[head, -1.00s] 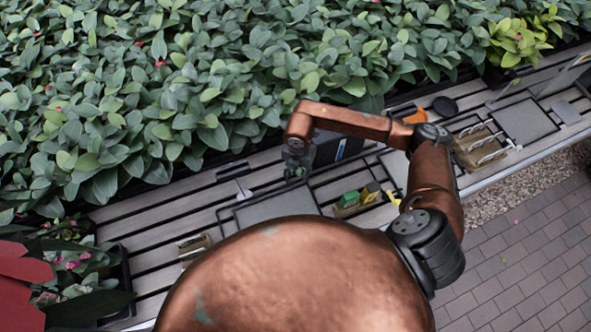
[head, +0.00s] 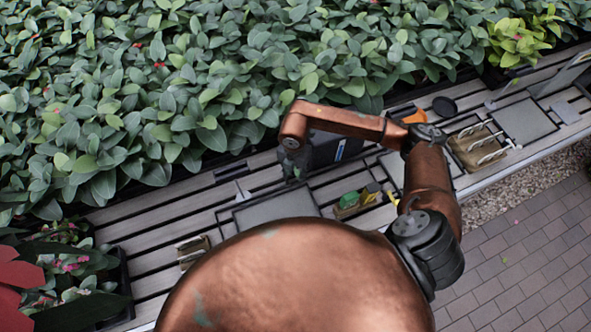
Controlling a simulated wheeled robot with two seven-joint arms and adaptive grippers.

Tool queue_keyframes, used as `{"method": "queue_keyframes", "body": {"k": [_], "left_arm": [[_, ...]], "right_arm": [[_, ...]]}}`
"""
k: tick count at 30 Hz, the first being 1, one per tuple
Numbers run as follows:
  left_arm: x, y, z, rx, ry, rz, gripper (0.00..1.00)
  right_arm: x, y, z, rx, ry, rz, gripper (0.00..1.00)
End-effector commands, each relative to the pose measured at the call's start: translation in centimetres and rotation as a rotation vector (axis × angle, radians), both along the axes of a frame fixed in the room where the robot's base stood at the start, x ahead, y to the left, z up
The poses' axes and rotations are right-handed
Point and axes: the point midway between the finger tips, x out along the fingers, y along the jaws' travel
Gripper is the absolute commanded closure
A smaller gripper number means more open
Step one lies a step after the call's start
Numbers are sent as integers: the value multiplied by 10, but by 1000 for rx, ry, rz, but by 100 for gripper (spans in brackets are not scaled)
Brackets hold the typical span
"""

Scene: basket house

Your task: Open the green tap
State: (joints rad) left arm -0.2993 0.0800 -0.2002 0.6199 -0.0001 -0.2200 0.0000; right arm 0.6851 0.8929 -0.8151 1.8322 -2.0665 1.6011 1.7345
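A small green part (head: 349,200), which looks like the green tap, sits on a light wooden block on the slatted bench, with a yellow part (head: 371,190) beside it. My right gripper (head: 294,170) points down over the bench, left of the green part and apart from it. It is small and dark here, and I cannot tell whether its fingers are open or shut. No object shows in it. My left gripper is not in view.
A grey panel (head: 276,209) lies below my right gripper. A dark box (head: 325,150) stands close behind it, against dense foliage (head: 220,80). A wooden block with metal hooks (head: 478,147) is farther right. My copper body hides the bench's near middle.

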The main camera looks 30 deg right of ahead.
Motion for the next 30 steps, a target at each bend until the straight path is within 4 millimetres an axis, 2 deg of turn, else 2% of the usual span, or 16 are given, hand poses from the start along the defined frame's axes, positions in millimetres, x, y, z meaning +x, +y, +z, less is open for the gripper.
{"method": "queue_keyframes", "body": {"k": [30], "left_arm": [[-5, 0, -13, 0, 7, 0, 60]], "right_arm": [[38, 33, 0, 1, -4, 0, 70]]}}
